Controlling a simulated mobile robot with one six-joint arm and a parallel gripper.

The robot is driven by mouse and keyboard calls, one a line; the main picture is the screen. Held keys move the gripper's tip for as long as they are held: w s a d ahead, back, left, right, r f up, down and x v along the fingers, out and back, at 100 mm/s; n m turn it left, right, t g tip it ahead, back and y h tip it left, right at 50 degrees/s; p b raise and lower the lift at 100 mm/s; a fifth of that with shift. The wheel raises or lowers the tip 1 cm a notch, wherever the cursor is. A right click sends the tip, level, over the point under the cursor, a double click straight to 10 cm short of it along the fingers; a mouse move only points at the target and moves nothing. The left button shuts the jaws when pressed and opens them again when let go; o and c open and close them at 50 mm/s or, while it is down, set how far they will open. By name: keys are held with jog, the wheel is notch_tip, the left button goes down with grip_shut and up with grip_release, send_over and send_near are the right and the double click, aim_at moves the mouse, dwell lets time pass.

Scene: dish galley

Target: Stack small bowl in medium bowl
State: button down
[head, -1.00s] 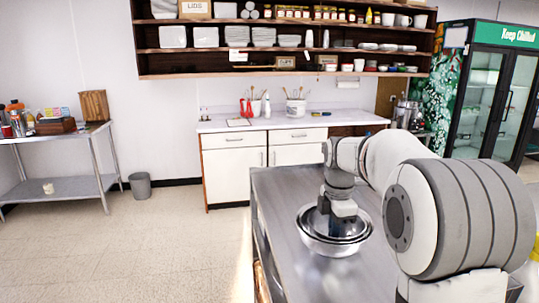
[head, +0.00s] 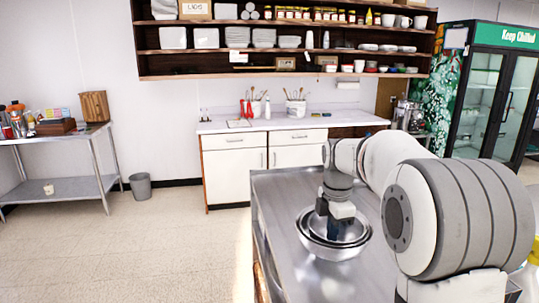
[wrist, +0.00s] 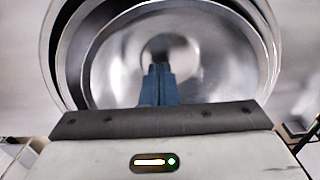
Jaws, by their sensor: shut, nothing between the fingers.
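Shiny metal bowls sit nested on the steel table. The outer, larger bowl (head: 334,252) stands upright near the table's left side. A smaller bowl (wrist: 215,60) lies inside it, its rim within the larger rim (wrist: 52,60) in the wrist view. My gripper (wrist: 158,72) points down into the smaller bowl. Its dark blue fingers are together with nothing between them. In the head view my gripper (head: 334,226) is over the bowls, and its fingertips are hard to make out against the dark interior. I cannot tell whether the fingertips touch the bowl.
The steel table (head: 290,275) is bare around the bowls. A white counter (head: 290,122) with utensil pots stands behind it, below shelves (head: 285,72) of dishes. A steel side table (head: 65,190) and grey bin (head: 140,185) are left; a green fridge (head: 490,90) is right.

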notch_tip(320, 180, up, 11)
jog(key=p, duration=0.9)
jog(key=shift+r, duration=0.2)
jog(key=s+f+m+t+b, duration=0.1)
jog(key=s+f+m, duration=0.3)
jog(key=s+m, duration=0.6)
jog(key=s+f+m+t+b, duration=0.2)
jog(key=s+m, duration=0.8)
jog(key=s, duration=0.6)
notch_tip(320, 180, down, 2)
jog(key=shift+a+f+b, duration=0.25)
jog(key=shift+a+b, duration=0.05)
jog(key=shift+b, duration=0.2)
jog(key=shift+s, duration=0.1)
